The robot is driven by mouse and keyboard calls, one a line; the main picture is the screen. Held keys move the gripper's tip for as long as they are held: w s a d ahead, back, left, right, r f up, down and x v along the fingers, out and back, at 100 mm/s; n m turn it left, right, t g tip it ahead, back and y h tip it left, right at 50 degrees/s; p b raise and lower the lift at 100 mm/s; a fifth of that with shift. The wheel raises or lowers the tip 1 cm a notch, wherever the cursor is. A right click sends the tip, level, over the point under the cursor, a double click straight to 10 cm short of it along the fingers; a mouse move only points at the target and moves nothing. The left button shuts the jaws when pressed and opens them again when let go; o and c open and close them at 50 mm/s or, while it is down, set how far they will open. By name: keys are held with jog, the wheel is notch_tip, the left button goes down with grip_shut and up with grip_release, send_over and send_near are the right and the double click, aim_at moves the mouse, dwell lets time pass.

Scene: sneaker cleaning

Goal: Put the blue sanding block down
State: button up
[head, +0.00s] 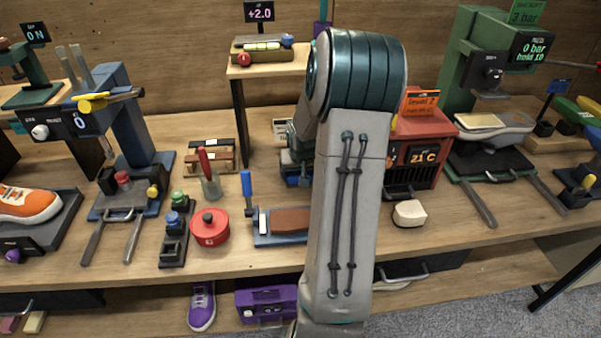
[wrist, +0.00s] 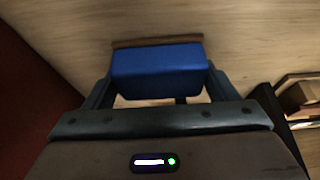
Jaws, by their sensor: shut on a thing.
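The blue sanding block (wrist: 158,73) is between the fingers of my gripper (wrist: 158,85) in the wrist view. The gripper is shut on its two sides. A thin brown layer (wrist: 157,43) shows along the block's far edge. A pale wooden surface (wrist: 240,40) lies beyond the block. I cannot tell whether the block touches it.
In the wrist view a dark red-brown surface (wrist: 30,95) stands at left and a small wooden holder (wrist: 303,95) at right. In the head view the bench (head: 440,236) holds a red pot (head: 209,228), a red heater (head: 422,148) and a cream block (head: 409,213).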

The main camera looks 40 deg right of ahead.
jog(key=o, duration=1.1)
jog(key=shift+f, duration=0.1)
jog(key=shift+s+r, duration=0.1)
jog(key=shift+r, duration=0.35)
jog(key=p+v, duration=0.1)
jog(key=v, duration=1)
jog(key=s+a+r+n, duration=0.1)
jog(key=s+a+r, duration=0.1)
jog(key=a, duration=0.5)
jog(key=s+a+r+n, duration=0.2)
jog(key=a, duration=0.6)
jog(key=s+a+n+y, duration=0.1)
jog(key=s+a, duration=0.2)
jog(key=a, duration=0.1)
jog(key=s+a+r+n, duration=0.1)
jog(key=s+a, duration=0.3)
jog(key=s+a+n+y, duration=0.1)
jog(key=s+a, duration=0.3)
jog(key=shift+s+a+r+g+y, duration=0.15)
jog(key=shift+s+a+g+y, duration=0.15)
jog(key=shift+g, duration=0.1)
